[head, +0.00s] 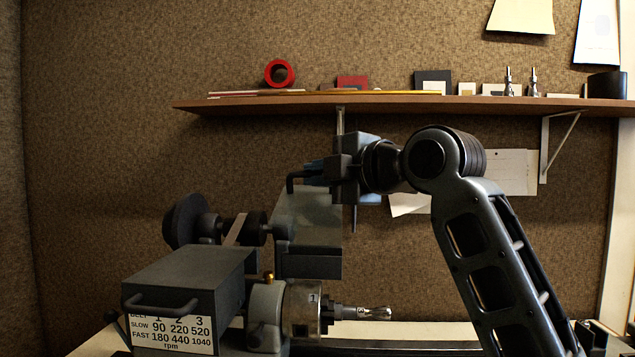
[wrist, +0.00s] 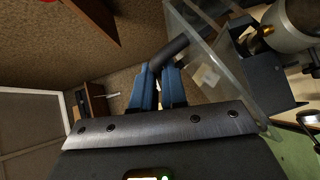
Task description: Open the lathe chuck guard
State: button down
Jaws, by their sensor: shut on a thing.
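The lathe chuck guard (head: 308,215) is a clear panel standing raised above and behind the metal chuck (head: 303,308), which is uncovered in the head view. A dark bar handle (head: 292,182) sticks out at the guard's upper left edge. My gripper (head: 311,173) is at the guard's top, its blue fingers shut on that handle. In the wrist view, the blue fingers of my gripper (wrist: 160,76) close around the dark handle (wrist: 171,53), and the clear guard (wrist: 222,75) slants away to the right. The guard's hinge is not clearly visible.
The grey headstock box (head: 190,280) with a speed label is at lower left, with belt pulleys (head: 187,221) behind it. A wooden shelf (head: 390,103) carrying a red tape roll (head: 280,73) and small items runs above my gripper. Papers hang on the brown wall.

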jog(key=shift+w+r+m+g, duration=0.3)
jog(key=shift+w+r, duration=0.15)
jog(key=shift+w, duration=0.15)
jog(key=c, duration=1.2)
grip_release()
jog(key=shift+o, duration=0.2)
jog(key=shift+d, duration=0.1)
jog(key=b+v, duration=0.1)
jog(key=v, duration=0.6)
jog(key=shift+s+d+b, duration=0.15)
jog(key=shift+s+b, duration=0.2)
jog(key=shift+r, duration=0.1)
